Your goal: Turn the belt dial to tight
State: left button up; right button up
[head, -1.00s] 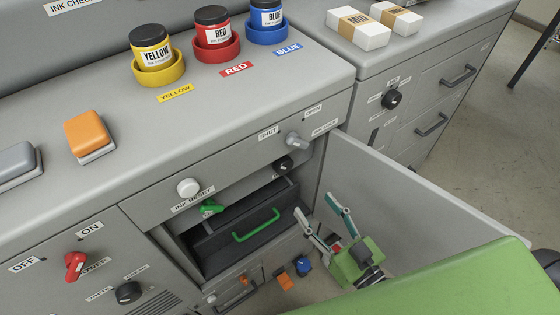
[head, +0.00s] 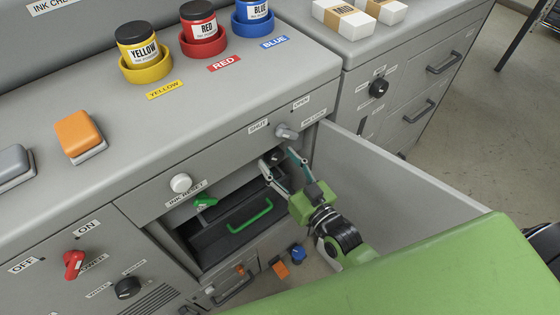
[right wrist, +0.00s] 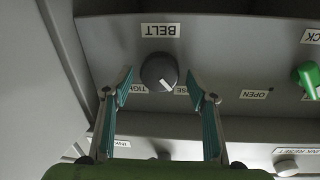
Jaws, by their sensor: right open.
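The belt dial (right wrist: 159,72) is a dark round knob with a white pointer line, on a grey panel inside the open compartment. In the right wrist view the BELT label (right wrist: 160,30) is upside down, with partly covered TIGHT and LOOSE labels beside the dial. The pointer slants down and right, toward the partly covered label ending in "SE". My right gripper (head: 282,156) is open, its fingertips on either side of the dial and slightly short of it in the right wrist view. In the head view the dial (head: 277,157) shows between the fingers. My left gripper is out of view.
The open door (head: 400,185) stands close to the right of my right arm. A green lever (head: 205,200) and a drawer with a green handle (head: 250,217) are in the compartment. Ink pots, including the yellow one (head: 140,48), stand on the cabinet top.

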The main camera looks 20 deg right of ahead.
jog(key=c, duration=1.1)
